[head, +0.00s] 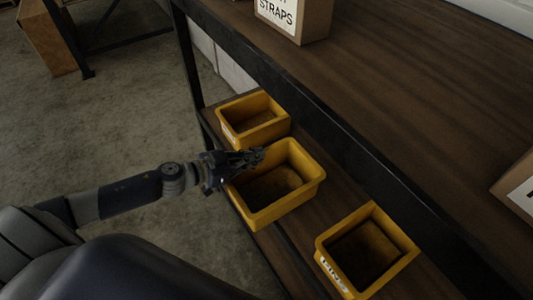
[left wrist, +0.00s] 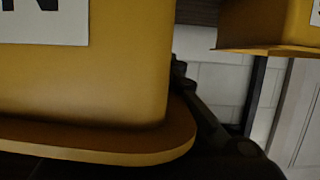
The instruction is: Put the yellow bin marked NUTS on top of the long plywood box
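Three yellow bins stand on the lower shelf in the head view. My left gripper (head: 250,158) is at the left rim of the middle yellow bin (head: 292,199), whose label is hidden there. Its fingers overlap the rim, and I cannot tell whether they are closed on it. In the left wrist view a yellow bin wall (left wrist: 95,85) fills the left side, very close, with a white label cut off by the frame; I cannot read the whole word. NUTS is not readable on any bin. I cannot identify the long plywood box. My right gripper is not in view.
A back yellow bin (head: 252,117) and a front one (head: 352,240), marked apparently PINS, flank the middle bin. The dark upper shelf (head: 400,75) overhangs at the right and carries a STRAPS box (head: 294,19). A brown box (head: 46,38) stands far left beyond open floor.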

